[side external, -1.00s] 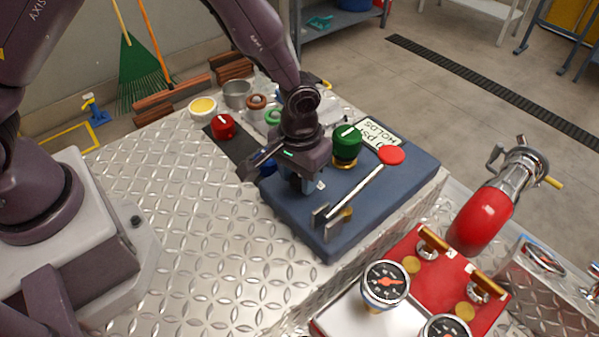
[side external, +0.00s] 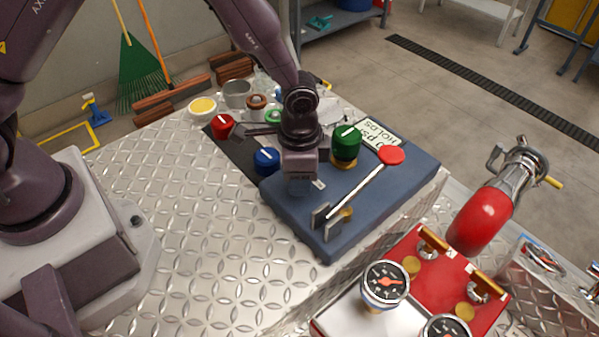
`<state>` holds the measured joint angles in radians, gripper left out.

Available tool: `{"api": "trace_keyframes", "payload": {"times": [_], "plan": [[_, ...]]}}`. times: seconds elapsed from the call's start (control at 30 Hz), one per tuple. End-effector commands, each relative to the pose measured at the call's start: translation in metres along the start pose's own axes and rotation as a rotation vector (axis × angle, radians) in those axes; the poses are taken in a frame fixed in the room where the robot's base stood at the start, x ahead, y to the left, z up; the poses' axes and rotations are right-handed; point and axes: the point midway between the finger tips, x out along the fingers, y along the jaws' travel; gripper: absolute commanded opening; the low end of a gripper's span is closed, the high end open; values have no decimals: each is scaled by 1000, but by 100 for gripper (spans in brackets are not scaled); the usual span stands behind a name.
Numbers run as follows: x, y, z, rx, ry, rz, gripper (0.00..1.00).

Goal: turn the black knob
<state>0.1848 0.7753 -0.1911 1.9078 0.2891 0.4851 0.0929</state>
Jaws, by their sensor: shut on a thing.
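My gripper (side external: 302,184) points down at the left part of the blue panel (side external: 385,195), between the blue knob and the lever. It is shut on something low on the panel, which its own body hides. No black knob shows clearly; the spot under my gripper, where the held thing is, is covered. A green knob (side external: 347,142) with a white mark stands to the right of my gripper. A blue knob (side external: 266,160) is just left of it, and a red knob (side external: 223,126) is farther left.
A lever with a red ball end (side external: 391,155) slants across the panel, close to my gripper's right. A white sign (side external: 380,133) lies behind it. Cups and rings (side external: 238,93) stand at the back left. Gauges (side external: 385,283) are at the front right. The tread-plate deck at left is clear.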

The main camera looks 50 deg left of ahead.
Motion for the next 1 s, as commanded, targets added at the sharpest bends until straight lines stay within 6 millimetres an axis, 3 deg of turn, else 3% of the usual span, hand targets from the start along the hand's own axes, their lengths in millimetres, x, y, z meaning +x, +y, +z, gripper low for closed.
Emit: {"api": "trace_keyframes", "payload": {"times": [0.3,0.8,0.83,0.93,1.0], "plan": [[-1,0,0,110,0,0,16],[-1,0,0,131,0,-1,16],[-1,0,0,131,0,-1,42],[-1,0,0,131,0,-1,65],[0,0,0,130,0,-1,65]]}}
